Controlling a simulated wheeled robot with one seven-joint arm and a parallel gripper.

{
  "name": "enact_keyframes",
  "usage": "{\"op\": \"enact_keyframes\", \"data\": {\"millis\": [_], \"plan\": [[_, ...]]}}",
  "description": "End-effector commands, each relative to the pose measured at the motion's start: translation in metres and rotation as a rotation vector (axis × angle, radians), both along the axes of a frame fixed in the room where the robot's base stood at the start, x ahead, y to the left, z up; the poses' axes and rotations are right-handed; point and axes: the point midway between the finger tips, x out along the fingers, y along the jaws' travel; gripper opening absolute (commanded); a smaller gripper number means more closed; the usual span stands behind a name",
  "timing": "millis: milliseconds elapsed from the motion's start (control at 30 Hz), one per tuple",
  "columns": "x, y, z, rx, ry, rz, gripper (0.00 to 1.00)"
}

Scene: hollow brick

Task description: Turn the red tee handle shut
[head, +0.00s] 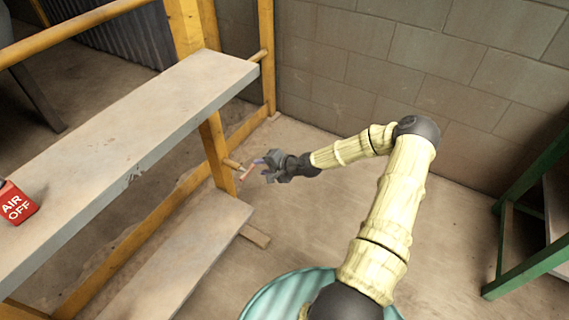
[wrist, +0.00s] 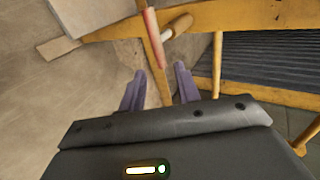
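In the head view the red handle (head: 246,173) is small, beside the yellow post under the upper plank. My gripper (wrist: 160,76) is open, its two purple-grey fingers apart with nothing between them. The handle's lower end lies just beyond the fingertips, apparently not touching. In the head view my gripper (head: 263,169) is just right of the handle.
A yellow frame (head: 216,150) carries an upper plank (head: 130,140) and a lower plank (head: 190,262). A red block reading "AIR OFF" (head: 17,204) sits on the upper plank. A block wall (head: 420,70) stands behind; a green frame (head: 515,235) is at right. Floor between is clear.

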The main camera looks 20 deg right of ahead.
Motion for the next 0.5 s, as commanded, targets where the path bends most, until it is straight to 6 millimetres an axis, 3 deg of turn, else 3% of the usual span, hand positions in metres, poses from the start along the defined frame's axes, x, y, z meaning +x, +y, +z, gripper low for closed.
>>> {"op": "enact_keyframes", "data": {"millis": [500], "plan": [[-0.066,-0.048,0.056,0.000,-0.001,-0.002,0.33]]}}
